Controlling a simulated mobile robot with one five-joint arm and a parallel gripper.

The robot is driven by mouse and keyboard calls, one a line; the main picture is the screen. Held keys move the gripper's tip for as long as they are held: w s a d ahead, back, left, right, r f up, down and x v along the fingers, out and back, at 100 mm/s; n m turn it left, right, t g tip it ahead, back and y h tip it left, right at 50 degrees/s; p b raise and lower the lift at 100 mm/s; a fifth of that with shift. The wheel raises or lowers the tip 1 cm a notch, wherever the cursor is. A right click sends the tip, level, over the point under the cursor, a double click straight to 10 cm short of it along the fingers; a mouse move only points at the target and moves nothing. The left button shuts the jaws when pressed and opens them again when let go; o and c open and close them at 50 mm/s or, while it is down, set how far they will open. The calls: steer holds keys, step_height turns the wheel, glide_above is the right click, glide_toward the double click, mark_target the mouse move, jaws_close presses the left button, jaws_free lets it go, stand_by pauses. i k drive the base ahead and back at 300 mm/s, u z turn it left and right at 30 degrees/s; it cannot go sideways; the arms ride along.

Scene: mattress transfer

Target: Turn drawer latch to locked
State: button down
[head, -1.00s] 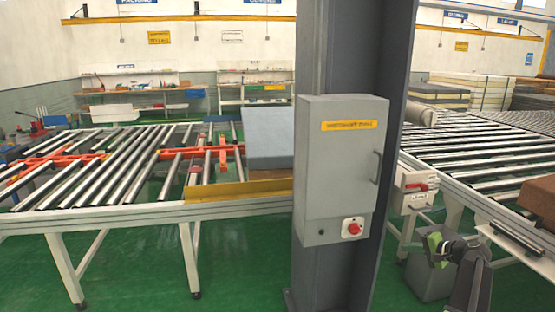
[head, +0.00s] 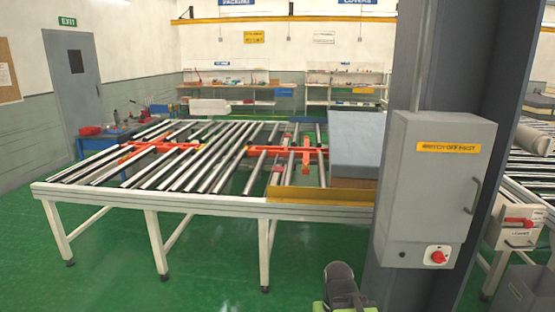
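A small white drawer unit (head: 510,232) is mounted at the right, on the front of the right-hand roller conveyor. A red latch handle (head: 517,222) lies roughly level across its face, above a dark pull handle (head: 521,244). The lettering on the unit is too small to read surely. My gripper (head: 330,305) is at the bottom middle, cut by the picture's lower edge. Only a dark rounded part and some green show. Its fingers cannot be made out. It is well left of the drawer, with the column between them.
A dark grey column (head: 470,80) carrying a grey switch cabinet (head: 432,190) with a red button (head: 438,257) stands right of centre. A roller table (head: 200,203) holds a blue-grey mattress block (head: 357,145). A grey bin (head: 518,290) stands below the drawer. Green floor (head: 200,285) is free in front.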

mark_target(528, 224)
steer(key=u, duration=0.95)
steer(key=k, duration=1.05)
steer(key=z, duration=1.15)
steer(key=i, duration=1)
steer(key=u, duration=0.1)
